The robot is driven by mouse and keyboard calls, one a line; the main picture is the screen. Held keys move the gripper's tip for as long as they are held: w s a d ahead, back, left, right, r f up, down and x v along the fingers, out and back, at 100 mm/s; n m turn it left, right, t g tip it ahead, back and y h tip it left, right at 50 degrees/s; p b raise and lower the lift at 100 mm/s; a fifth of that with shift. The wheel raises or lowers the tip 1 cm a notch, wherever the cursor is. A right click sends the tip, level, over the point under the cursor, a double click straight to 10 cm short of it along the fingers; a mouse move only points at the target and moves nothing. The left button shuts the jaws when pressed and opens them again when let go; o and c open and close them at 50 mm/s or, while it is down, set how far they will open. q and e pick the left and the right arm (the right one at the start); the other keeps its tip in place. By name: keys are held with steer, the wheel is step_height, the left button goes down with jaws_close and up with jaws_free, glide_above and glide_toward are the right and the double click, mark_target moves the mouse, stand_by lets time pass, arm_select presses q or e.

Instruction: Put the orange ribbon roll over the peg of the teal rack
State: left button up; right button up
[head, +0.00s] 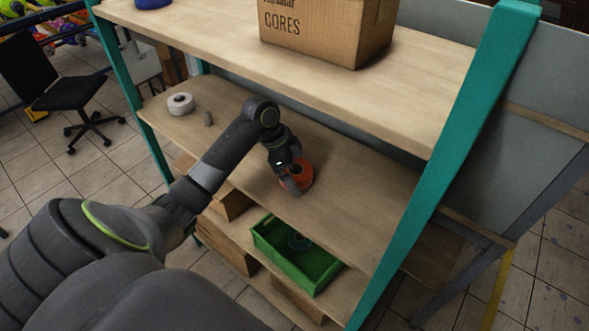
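The orange ribbon roll (306,177) is on the middle shelf of the teal rack (457,145), right of centre in the head view. My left arm reaches in over the shelf from the left. My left gripper (291,184) is at the roll's left side and covers part of it. Whether its fingers are closed on the roll is hard to see. My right gripper is not in view.
A pale roll (180,103) lies at the shelf's left end. A cardboard box (330,30) and a blue item (153,3) are on the top shelf. A green bin (283,263) and cardboard boxes are below. The middle shelf right of the orange roll is clear.

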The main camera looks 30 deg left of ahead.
arm_select(q)
steer(key=shift+b+v, duration=0.8)
steer(key=shift+v, duration=3.05)
